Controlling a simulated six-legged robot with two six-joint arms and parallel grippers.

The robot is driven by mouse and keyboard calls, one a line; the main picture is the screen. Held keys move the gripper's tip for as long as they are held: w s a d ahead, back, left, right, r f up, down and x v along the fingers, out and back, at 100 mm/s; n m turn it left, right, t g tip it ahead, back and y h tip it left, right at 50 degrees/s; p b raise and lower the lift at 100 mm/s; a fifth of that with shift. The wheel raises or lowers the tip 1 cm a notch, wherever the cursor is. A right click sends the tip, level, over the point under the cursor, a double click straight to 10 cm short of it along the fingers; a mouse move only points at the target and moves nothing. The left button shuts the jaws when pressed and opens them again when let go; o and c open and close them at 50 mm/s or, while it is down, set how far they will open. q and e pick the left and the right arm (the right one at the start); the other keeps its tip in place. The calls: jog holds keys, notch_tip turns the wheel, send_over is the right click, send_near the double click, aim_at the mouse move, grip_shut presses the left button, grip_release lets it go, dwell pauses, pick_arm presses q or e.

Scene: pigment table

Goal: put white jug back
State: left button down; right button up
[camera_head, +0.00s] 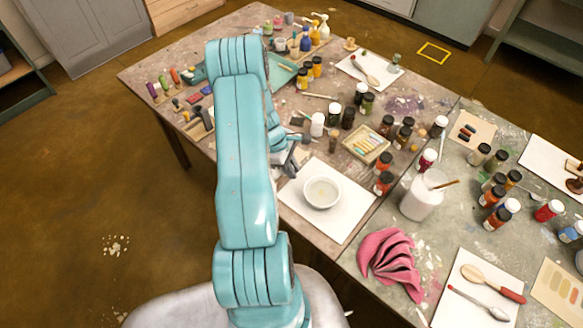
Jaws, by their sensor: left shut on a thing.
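A white jug-like vessel (421,200) stands upright on the grey-green table at the right, with a thin wooden stick at its mouth. My left gripper (295,154) is over the brown table, beyond the white bowl (322,192) and well to the left of this vessel, apart from it. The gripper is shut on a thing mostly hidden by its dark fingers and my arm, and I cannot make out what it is. The bowl rests on a white sheet (342,223). My right gripper is not in view.
Several paint jars, such as the orange one (382,183), crowd the table around the gripper. A pink cloth (390,262) lies at the front of the right table. A wooden box of chalks (367,144) lies right of the gripper. The brown table's left edge is near my arm.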

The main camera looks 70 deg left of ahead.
pick_arm(q)
jog(key=shift+f, duration=0.2)
jog(key=c, duration=1.1)
grip_release()
jog(key=shift+r, duration=0.25)
jog(key=b+v, duration=0.1)
jog(key=v, duration=1.1)
jog(key=shift+s, duration=0.1)
